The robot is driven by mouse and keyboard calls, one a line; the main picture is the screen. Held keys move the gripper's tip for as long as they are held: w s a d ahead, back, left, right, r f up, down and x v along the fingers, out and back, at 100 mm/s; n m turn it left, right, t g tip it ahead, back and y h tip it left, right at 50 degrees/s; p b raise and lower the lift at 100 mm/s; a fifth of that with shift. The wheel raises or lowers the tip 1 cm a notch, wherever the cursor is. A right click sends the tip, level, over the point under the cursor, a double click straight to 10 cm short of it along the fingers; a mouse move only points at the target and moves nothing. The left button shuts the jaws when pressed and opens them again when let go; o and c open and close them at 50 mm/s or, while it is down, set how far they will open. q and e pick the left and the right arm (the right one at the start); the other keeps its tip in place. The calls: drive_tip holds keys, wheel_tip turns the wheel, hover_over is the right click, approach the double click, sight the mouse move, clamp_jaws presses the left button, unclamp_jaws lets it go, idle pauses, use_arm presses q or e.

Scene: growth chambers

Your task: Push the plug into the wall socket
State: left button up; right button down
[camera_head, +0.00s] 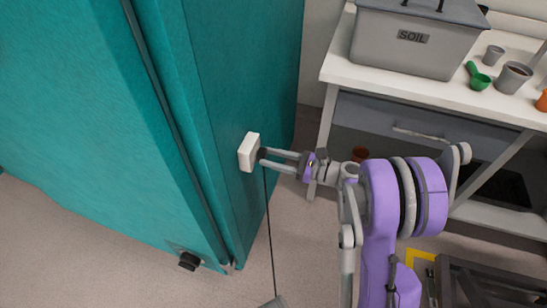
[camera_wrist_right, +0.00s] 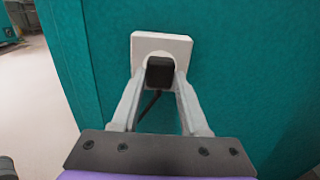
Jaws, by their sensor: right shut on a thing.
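The white wall socket (camera_head: 249,151) is fixed on the side of the teal cabinet. It also shows in the right wrist view (camera_wrist_right: 176,44), with a round face behind the plug. The black plug (camera_wrist_right: 159,73) is in front of the socket face, and whether it is fully seated cannot be told. My right gripper (camera_head: 264,158) is shut on the plug, its two fingers on either side of it, also in the right wrist view (camera_wrist_right: 158,85). A dark cord (camera_head: 269,230) hangs from the plug towards the floor. My left gripper is not in view.
The teal cabinet (camera_head: 90,90) fills the left. A white-topped bench (camera_head: 460,97) at the upper right bears a grey soil bin (camera_head: 400,45), a green scoop (camera_head: 479,79) and pots. A dark frame (camera_head: 490,285) lies at the lower right. Floor between is clear.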

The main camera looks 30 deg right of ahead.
drive_tip(key=shift+w+a, duration=0.2)
drive_tip(key=shift+c, duration=1.7)
unclamp_jaws()
drive_tip(key=p+v, duration=0.1)
drive_tip(key=v, duration=0.9)
drive_tip(key=shift+s+d, duration=0.25)
